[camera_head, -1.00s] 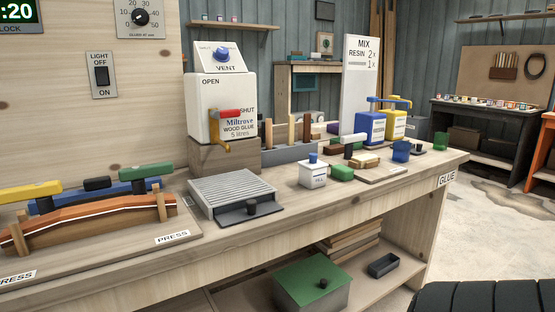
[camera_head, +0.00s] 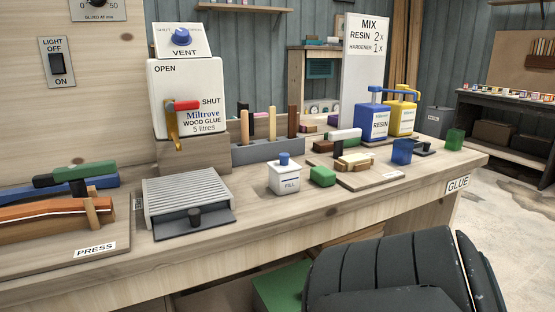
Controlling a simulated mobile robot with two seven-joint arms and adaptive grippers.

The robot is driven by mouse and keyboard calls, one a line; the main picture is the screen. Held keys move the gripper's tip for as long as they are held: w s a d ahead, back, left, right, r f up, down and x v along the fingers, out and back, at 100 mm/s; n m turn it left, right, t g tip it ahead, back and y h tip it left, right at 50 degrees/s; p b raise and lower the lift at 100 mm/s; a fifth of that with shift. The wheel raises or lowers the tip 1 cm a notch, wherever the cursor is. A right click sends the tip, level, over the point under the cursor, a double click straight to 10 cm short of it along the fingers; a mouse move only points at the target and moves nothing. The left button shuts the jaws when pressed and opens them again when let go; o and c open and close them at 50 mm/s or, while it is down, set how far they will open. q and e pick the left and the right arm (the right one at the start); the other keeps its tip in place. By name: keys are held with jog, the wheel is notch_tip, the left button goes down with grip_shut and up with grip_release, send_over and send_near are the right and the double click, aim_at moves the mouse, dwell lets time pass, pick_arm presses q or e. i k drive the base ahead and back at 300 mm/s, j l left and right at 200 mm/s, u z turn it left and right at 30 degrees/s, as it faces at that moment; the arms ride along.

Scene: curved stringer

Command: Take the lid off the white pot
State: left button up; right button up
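The white pot (camera_head: 288,180) stands on the workbench right of the ribbed grey tray and is marked FILL. Its blue lid (camera_head: 284,160) with a knob sits on top. A dark grey, ribbed part of my own arm fills the lower right of the head view, in front of the bench edge. Neither gripper's fingers show in this view, so nothing is seen touching the pot or its lid.
A green block (camera_head: 322,177) stands close right of the pot. The ribbed tray (camera_head: 187,199) lies to its left. The glue container (camera_head: 186,98), a rack of upright sticks (camera_head: 264,149) and resin pumps (camera_head: 374,122) stand behind. Bare bench lies in front.

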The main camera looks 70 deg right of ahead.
aim_at(286, 165)
jog(key=k+l+u, duration=0.1)
jog(key=l, duration=0.25)
jog(key=k+l+u, duration=0.1)
jog(key=l, duration=0.25)
jog(key=k+l, duration=0.3)
jog(key=l+u, duration=0.05)
